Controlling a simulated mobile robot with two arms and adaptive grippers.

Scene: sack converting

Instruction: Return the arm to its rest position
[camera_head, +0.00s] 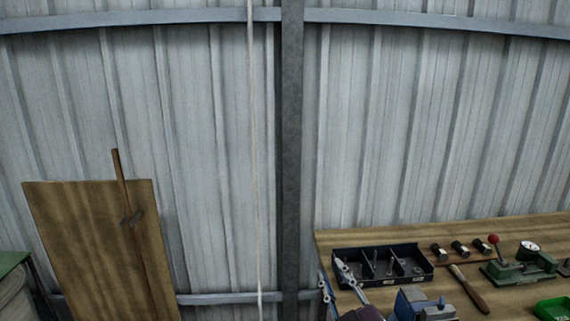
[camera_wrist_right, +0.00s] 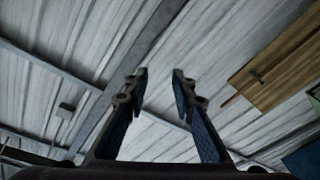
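My right gripper (camera_head: 334,279) shows at the lower middle of the head view, in front of the left end of a dark parts tray on the bench. In the right wrist view, my right gripper (camera_wrist_right: 160,86) has its two fingers apart with nothing between them, only the ribbed wall behind. Most of the right arm is below the head view's lower edge. My left gripper is in neither view.
A wooden workbench (camera_head: 350,237) at the right holds the dark divided tray (camera_head: 425,258), several tools, a red-knobbed green device (camera_head: 515,268) and a green bin (camera_head: 555,308). A wooden board (camera_head: 75,235) leans at the left. A metal post (camera_head: 291,150) stands against the wall.

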